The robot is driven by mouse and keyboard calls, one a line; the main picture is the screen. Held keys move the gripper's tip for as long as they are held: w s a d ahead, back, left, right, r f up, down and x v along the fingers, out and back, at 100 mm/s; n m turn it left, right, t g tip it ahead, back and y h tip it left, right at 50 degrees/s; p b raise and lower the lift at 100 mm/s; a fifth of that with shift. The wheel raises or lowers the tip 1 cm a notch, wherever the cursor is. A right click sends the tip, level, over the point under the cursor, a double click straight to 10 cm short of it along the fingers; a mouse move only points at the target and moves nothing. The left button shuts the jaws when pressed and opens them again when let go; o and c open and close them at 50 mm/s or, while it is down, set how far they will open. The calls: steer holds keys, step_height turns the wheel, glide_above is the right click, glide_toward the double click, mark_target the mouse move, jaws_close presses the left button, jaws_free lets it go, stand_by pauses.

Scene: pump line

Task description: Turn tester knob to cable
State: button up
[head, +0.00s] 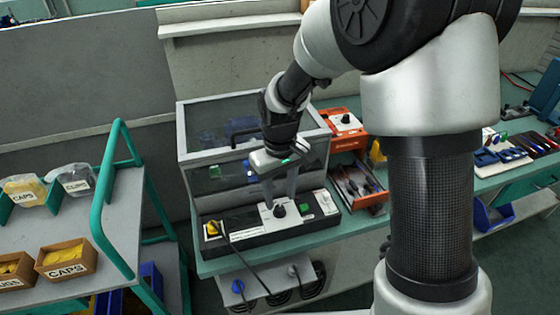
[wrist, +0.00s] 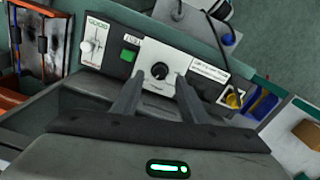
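The tester is a long black box (head: 250,240) on the front edge of the green bench, below the glass-lidded case. Its black round knob (head: 279,211) sits on a white plate; in the wrist view the knob (wrist: 160,71) is near the upper middle. The knob's pointer direction and the labels around it are too small to read. My gripper (head: 280,200) points down at the plate. In the wrist view my gripper's fingers (wrist: 159,78) are apart, one on each side of the knob, with visible gaps. Whether the tips reach knob height I cannot tell.
A green button (wrist: 129,55) and a white slider panel (wrist: 94,43) sit beside the knob. A yellow connector (head: 213,228) with a black cable is at the tester's other end. The glass-lidded case (head: 185,150) stands close behind. A cart (head: 118,220) stands left; an orange-fronted tray (head: 360,190) lies right.

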mark_target(280, 209)
step_height(280, 209, up, 13)
steer(key=p, duration=0.1)
stand_by(0.6)
